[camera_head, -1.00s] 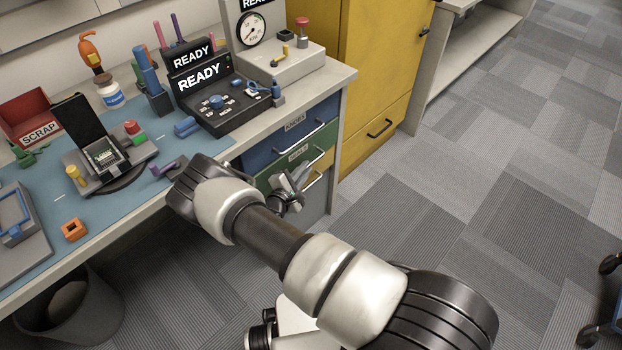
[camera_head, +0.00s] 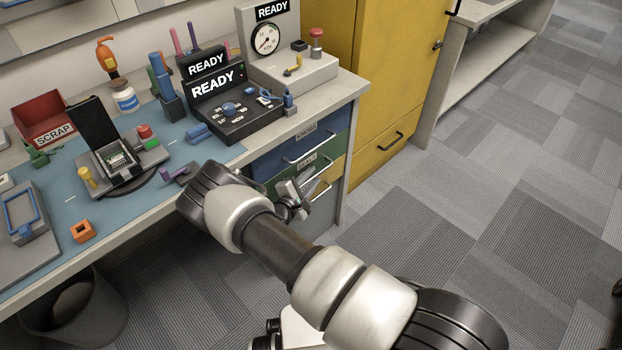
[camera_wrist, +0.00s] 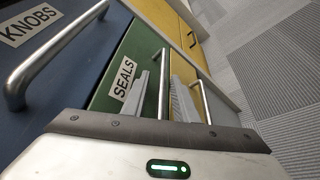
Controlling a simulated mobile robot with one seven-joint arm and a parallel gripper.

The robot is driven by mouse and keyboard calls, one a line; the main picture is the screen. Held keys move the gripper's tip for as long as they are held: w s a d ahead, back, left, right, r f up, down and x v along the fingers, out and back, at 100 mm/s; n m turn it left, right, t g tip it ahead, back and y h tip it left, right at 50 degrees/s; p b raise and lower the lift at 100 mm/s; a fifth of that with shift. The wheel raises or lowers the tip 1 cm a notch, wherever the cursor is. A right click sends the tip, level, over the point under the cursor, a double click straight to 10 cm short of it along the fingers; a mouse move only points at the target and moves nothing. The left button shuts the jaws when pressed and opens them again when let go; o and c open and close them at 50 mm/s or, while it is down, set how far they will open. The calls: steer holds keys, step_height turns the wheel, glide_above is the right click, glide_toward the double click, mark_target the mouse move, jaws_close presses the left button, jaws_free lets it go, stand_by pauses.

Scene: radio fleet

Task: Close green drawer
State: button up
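The green drawer (camera_head: 284,186), labelled SEALS, is in the bench's drawer stack, below the blue drawer and above a yellow one. Its green front (camera_wrist: 133,50) and silver bar handle (camera_wrist: 163,85) show in the wrist view. My gripper (camera_head: 306,188) is in front of the stack, at the green drawer's height, and hides part of its front. In the wrist view my gripper's two fingers (camera_wrist: 162,97) are apart, with the green drawer's handle showing between them. I cannot tell whether they touch it, or how far the drawer stands out.
The blue KNOBS drawer (camera_head: 277,161) is above, its handle (camera_wrist: 45,60) close to my gripper. The yellow drawer's handle (camera_wrist: 201,98) is on the other side. A yellow cabinet (camera_head: 385,110) stands right of the bench. Carpet (camera_head: 450,230) is clear at right.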

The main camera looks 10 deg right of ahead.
stand_by(0.3)
steer(key=p+v, duration=0.3)
steer(key=v, duration=1.4)
steer(key=shift+s+r, duration=0.15)
steer(key=shift+s, duration=0.1)
steer(key=s+d+r+m+g, duration=0.2)
steer(key=d+r+m+g, duration=0.2)
steer(key=r, duration=0.5)
steer(key=s+d+r+m+g, duration=0.2)
steer(key=d+r+m+g, duration=0.15)
steer(key=r, duration=0.55)
steer(key=s+d+r+m+g, duration=0.1)
steer(key=d+r+m+g, duration=0.35)
steer(key=r, duration=0.35)
steer(key=s+d+r+m+t+y, duration=0.2)
steer(key=s+r+m+t+y, duration=0.5)
steer(key=s+r, duration=1.05)
step_height(320, 180, up, 21)
steer(key=n+g+y+p, duration=0.1)
steer(key=g+y+p, duration=0.1)
steer(key=p, duration=1.8)
steer(key=shift+a+n, duration=0.15)
steer(key=shift+n, duration=0.15)
